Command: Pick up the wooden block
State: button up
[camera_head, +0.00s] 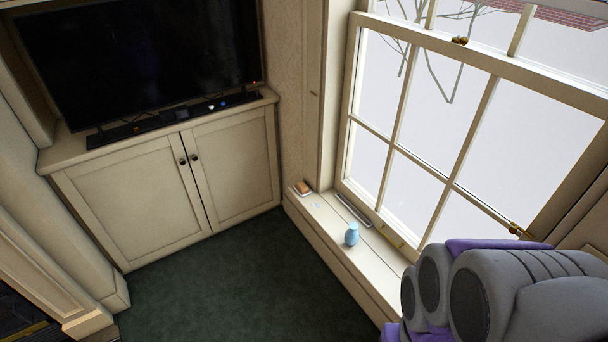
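A small orange-brown block (302,187), which looks like the wooden block, lies at the far end of the low window ledge (327,222), close to the corner by the cabinet. It is small in the picture, so its details are hard to tell. The grey and purple links of my arm fill the lower right corner, well apart from the block. My gripper does not show, so I cannot see whether it is open or holds anything.
A light blue vase (352,234) stands on the ledge nearer than the block. A pale small item (316,205) lies between them. A white cabinet (150,195) carries a television (140,55). The dark green carpet (235,290) is clear. A sash window (430,130) rises behind the ledge.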

aim_at(301, 187)
jog(key=i+j+z, duration=0.1)
jog(key=z, duration=0.35)
jog(key=i+j+z, duration=0.15)
jog(key=j, duration=0.2)
jog(key=i+j+z, duration=0.15)
jog(key=j, duration=0.25)
jog(key=i+j+z, duration=0.1)
jog(key=j, duration=0.25)
jog(key=i+j+z, duration=0.15)
jog(key=j, duration=0.25)
jog(key=j+z, duration=0.15)
jog(key=j, duration=0.25)
jog(key=i+j, duration=0.1)
jog(key=j, duration=0.4)
jog(key=i+j, duration=0.1)
jog(key=j, duration=0.45)
jog(key=i+j, duration=0.1)
jog(key=j, duration=0.4)
jog(key=i+j, duration=0.1)
jog(key=j, duration=0.4)
jog(key=z, duration=0.05)
